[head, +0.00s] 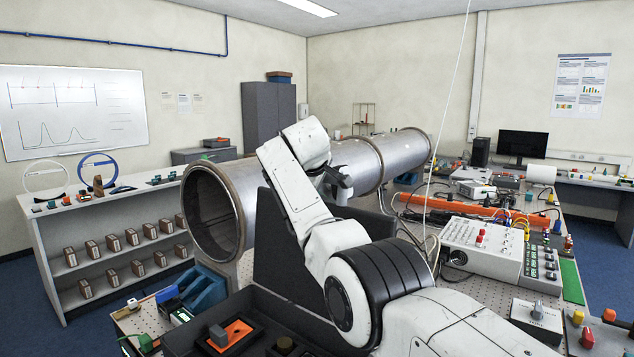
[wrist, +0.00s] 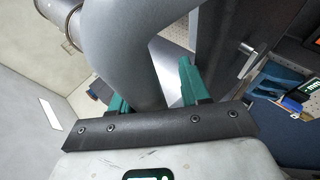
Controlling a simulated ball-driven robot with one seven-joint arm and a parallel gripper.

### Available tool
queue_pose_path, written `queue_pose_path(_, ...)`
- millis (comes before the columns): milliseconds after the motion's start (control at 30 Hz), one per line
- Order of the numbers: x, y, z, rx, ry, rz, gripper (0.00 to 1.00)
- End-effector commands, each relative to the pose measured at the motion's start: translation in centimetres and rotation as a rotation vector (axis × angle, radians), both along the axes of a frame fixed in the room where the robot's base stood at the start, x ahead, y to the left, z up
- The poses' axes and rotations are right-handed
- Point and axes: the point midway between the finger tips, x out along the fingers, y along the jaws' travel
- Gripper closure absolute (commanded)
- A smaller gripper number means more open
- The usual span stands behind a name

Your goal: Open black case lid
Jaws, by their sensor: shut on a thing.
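The black case (head: 180,340) sits at the bottom of the head view, with its inside showing. Its black lid (head: 285,250) stands raised, roughly upright, behind the case; my arm hides its right part. My gripper (head: 338,182) is near the lid's upper edge in the head view, its fingertips mostly hidden. In the wrist view, the green fingers of my gripper (wrist: 152,82) are on either side of a thick grey curved bar (wrist: 150,45), which looks like a handle. A dark panel (wrist: 225,45), likely the lid, lies beside it.
A large metal pipe (head: 345,165) lies across the table just behind the lid and my arm. An orange insert (head: 232,333) with a grey block is inside the case. A white instrument box (head: 480,245) with cables stands to the right. Blue supports (head: 205,287) stand left of the lid.

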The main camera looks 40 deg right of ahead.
Motion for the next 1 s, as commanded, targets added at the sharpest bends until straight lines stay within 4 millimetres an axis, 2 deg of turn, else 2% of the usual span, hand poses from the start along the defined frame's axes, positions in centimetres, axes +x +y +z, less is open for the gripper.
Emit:
queue_pose_path(33, -0.1, 0.0, -0.6, 0.005, 0.010, -0.001, 0.57)
queue_pose_path(133, 0.0, 0.1, -0.5, 0.003, 0.009, 0.000, 0.48)
queue_pose_path(467, -0.6, 0.9, 0.6, -0.003, -0.001, 0.001, 0.48)
queue_pose_path(1000, -5.6, 5.1, 6.0, 0.000, -0.001, -0.001, 0.48)
